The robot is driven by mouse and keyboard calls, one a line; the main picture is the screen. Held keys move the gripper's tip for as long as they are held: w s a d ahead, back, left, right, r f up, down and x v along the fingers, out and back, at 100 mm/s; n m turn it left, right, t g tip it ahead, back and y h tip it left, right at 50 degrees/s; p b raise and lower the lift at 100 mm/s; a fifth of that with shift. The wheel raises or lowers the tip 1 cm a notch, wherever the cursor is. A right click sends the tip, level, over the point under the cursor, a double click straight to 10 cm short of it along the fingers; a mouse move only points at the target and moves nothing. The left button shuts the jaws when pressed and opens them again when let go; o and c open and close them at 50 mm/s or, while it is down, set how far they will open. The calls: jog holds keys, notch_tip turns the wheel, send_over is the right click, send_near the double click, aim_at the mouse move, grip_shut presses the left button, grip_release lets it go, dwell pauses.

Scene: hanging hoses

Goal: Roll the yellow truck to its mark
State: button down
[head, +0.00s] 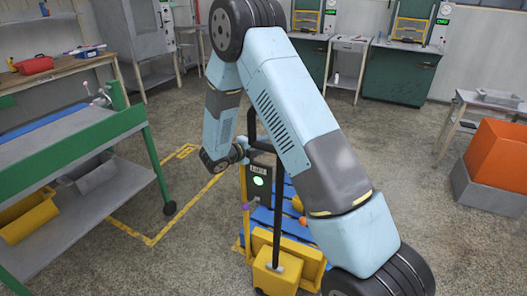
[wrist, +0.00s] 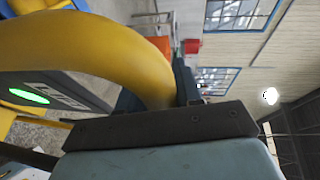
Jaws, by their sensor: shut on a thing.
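The yellow truck (head: 275,270) stands on the floor in front of me, partly hidden by my arm. It has a yellow base, a blue slatted deck (head: 263,216), a dark upright post and a dark box with a lit green light (head: 259,181). My gripper (head: 241,150) is at the truck's upper end and is shut on its yellow handle; the jaws are mostly hidden in the head view. In the wrist view the curved yellow handle (wrist: 135,55) lies against a dark finger. Yellow floor lines (head: 150,241) form an outline left of the truck.
A green-framed bench (head: 85,140) with a wheeled leg stands at the left, close to the floor lines. An orange bin (head: 497,155) on a grey base is at the right. Cabinets and benches line the back wall. Open floor lies between the bench and the truck.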

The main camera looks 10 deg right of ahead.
jog(key=shift+w+d+f, duration=0.15)
jog(key=shift+w+d, duration=0.7)
jog(key=shift+d, duration=0.05)
jog(key=c, duration=0.8)
grip_release()
jog(key=shift+c, duration=0.2)
jog(key=shift+a, duration=0.1)
jog(key=v, duration=1.3)
jog(key=shift+a, duration=0.35)
